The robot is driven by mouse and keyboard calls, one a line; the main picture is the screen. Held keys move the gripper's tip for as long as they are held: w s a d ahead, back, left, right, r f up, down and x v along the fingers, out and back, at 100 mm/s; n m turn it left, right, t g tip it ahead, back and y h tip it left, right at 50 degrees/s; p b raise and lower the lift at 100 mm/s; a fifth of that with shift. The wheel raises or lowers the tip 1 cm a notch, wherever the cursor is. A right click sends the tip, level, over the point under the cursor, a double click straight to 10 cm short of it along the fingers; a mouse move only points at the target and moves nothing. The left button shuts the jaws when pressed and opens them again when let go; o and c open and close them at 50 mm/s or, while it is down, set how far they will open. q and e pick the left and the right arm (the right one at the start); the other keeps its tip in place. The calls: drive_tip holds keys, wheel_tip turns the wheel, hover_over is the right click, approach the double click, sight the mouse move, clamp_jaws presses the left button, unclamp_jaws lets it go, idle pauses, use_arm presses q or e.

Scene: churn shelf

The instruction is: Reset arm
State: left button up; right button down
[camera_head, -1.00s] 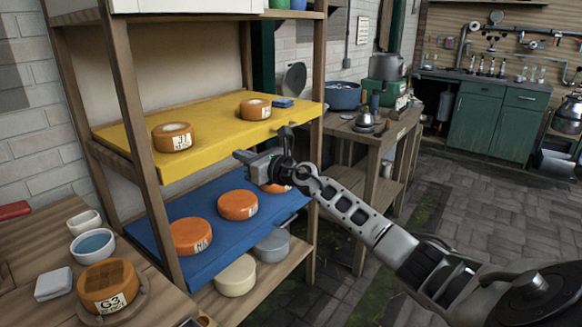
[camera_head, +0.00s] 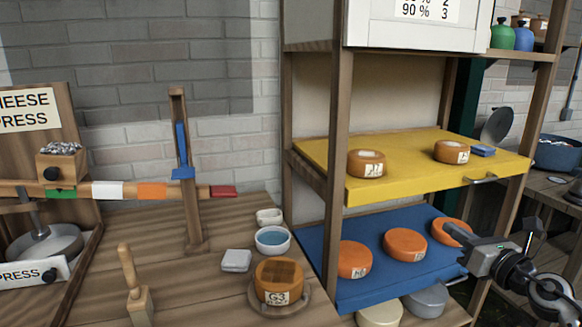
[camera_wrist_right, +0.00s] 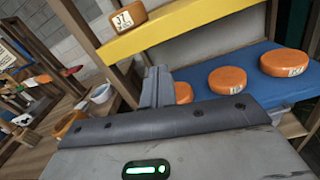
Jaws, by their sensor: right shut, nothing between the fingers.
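My right gripper (camera_head: 472,241) is at the right of the head view, in front of the blue shelf board (camera_head: 385,292). It is shut with nothing in it. In the right wrist view its closed fingers (camera_wrist_right: 156,87) point toward the shelf, with the blue board and orange cheeses behind. In the head view the gripper overlaps the rightmost orange cheese (camera_head: 452,231) on the blue board; I cannot tell that they touch. My left gripper is not in view.
A wooden table (camera_head: 200,300) bears the G3 cheese (camera_head: 280,281), a water bowl (camera_head: 272,240), a press and a wooden post stand.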

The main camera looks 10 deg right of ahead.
drive_tip(key=s+a+f+m+g+h, duration=0.1)
drive_tip(key=s+a+f+m, duration=0.55)
drive_tip(key=f+m, duration=0.3)
drive_tip(key=s+a+f+m+g+h, duration=0.1)
drive_tip(key=s+a+f+m, duration=0.6)
drive_tip(key=m, duration=0.4)
drive_tip(key=s+a+f+m+g+y, duration=0.1)
drive_tip(key=s+a+f+m+g, duration=0.3)
drive_tip(key=s+a+f+m, duration=0.4)
drive_tip(key=s+a+m, duration=0.3)
drive_tip(key=s+m, duration=0.1)
drive_tip(key=m, duration=0.1)
drive_tip(key=shift+s+a+m+g, duration=0.15)
drive_tip(key=shift+a+m+g, duration=0.2)
drive_tip(key=shift+g, duration=0.05)
